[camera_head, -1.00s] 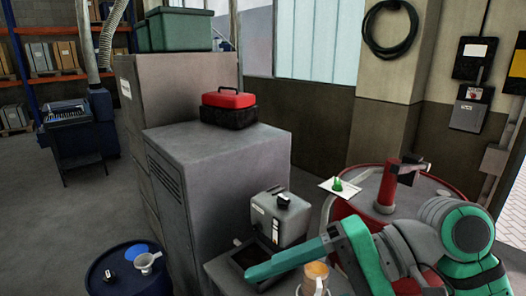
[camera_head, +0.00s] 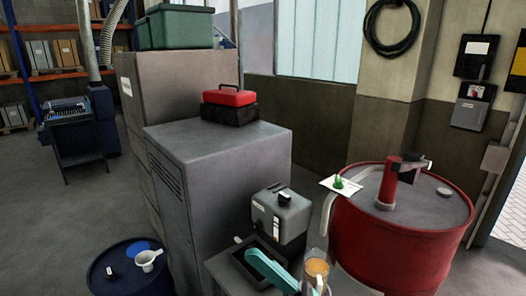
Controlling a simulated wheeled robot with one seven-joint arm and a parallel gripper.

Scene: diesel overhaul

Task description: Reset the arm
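Only a narrow teal bar of my arm's end (camera_head: 270,270) shows, low in the picture right of centre. It looks like the body of my gripper. It slants from above the dark tray down toward a clear jug. No fingertips show, so I cannot see whether the gripper is open or shut, or whether it holds anything. The rest of my arm is out of the picture.
A clear jug of amber liquid (camera_head: 317,268) stands just right of the bar. A grey canister (camera_head: 281,215) stands behind it. A red drum (camera_head: 400,238) is at right, a grey cabinet (camera_head: 222,160) at centre and a blue drum (camera_head: 112,277) at lower left.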

